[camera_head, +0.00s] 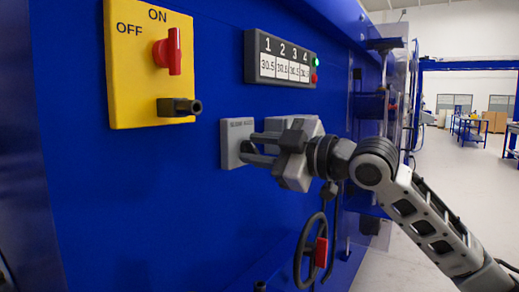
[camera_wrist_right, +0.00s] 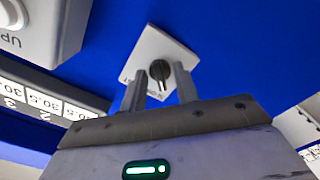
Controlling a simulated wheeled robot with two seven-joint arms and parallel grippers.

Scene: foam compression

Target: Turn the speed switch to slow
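The speed switch plate is a small light grey square (camera_head: 233,133) on the blue machine face, with small lettering too fine to read fully. In the right wrist view the plate (camera_wrist_right: 152,48) carries a dark round knob (camera_wrist_right: 160,71). My right gripper (camera_head: 248,148) is at the plate in the head view, and its fingers hide the knob there. In the right wrist view the gripper's two fingers (camera_wrist_right: 160,86) stand apart, one on each side of the knob, with gaps visible. Whether the fingertips touch the plate I cannot tell. My left gripper is not in view.
A yellow ON/OFF panel (camera_head: 122,80) with a red switch (camera_head: 174,52) and a dark protruding part (camera_head: 180,107) is up left. A numbered display (camera_head: 262,77) is above my gripper. A handwheel (camera_head: 301,258) is below. A grey UP button box (camera_wrist_right: 40,30) shows in the wrist view.

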